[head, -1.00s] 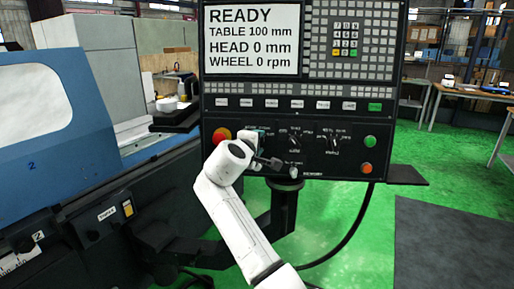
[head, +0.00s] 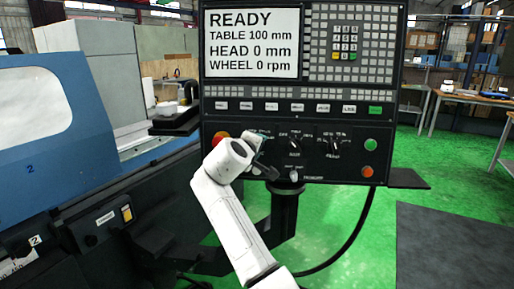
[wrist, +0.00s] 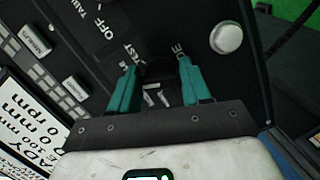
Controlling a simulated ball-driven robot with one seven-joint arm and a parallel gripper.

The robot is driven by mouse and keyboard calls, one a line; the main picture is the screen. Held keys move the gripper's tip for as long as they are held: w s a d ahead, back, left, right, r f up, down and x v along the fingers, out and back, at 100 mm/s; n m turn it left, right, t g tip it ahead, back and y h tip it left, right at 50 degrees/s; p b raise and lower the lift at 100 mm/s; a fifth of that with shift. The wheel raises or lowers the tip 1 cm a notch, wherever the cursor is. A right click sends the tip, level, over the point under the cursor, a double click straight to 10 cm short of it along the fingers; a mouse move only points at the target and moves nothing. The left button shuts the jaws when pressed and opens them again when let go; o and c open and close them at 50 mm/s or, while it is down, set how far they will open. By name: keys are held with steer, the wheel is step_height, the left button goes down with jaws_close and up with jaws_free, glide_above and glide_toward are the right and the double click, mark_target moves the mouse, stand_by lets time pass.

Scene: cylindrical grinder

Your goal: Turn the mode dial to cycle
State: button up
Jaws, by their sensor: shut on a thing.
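My gripper (wrist: 160,75) is shut on a dark dial (wrist: 158,70) on the control panel, taken as the mode dial. Its teal fingers stand on either side of the dial in the wrist view. White labels around it include OFF and TEST; others are cut off or covered by the fingers, so the dial's setting cannot be read. In the head view my gripper (head: 262,160) is at the lower left of the panel (head: 300,107), and my arm hides this dial.
Two more dials, a middle one (head: 296,145) and a right one (head: 335,145), sit to the right. A red stop button (head: 220,137) is close on the left. Green (head: 371,144) and orange (head: 368,171) buttons are at the far right. The screen (head: 252,42) reads READY.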

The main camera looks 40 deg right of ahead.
steer(key=o, duration=1)
steer(key=b+v, duration=0.1)
steer(key=v, duration=0.9)
steer(key=shift+s+a, duration=0.2)
steer(key=shift+a, duration=0.15)
steer(key=shift+f, duration=0.15)
steer(key=s+a+f+g+y, duration=0.1)
steer(key=s+f+y, duration=0.1)
steer(key=s+f, duration=0.5)
steer(key=s+a+f+m+g+y, duration=0.1)
steer(key=s+a+f+y, duration=0.15)
steer(key=f, duration=0.95)
steer(key=s+f+g+y, duration=0.15)
steer(key=s+f, duration=0.25)
steer(key=f, duration=0.5)
steer(key=s+a+f+g+y, duration=0.1)
steer(key=s+f, duration=0.3)
steer(key=s, duration=0.4)
steer(key=s+a+f+m+g+y, duration=0.1)
steer(key=s+a+f+y, duration=0.2)
steer(key=s, duration=0.6)
steer(key=s+a+f+m+g+y, duration=0.1)
steer(key=s+a+f, duration=0.3)
steer(key=s, duration=0.5)
steer(key=shift+s+a+f+y, duration=0.1)
steer(key=shift+s+f+y, duration=0.05)
steer(key=shift+f+y, duration=0.35)
steer(key=shift+s+a+f+y, duration=0.1)
steer(key=shift+f+y, duration=0.3)
steer(key=shift+f, duration=0.25)
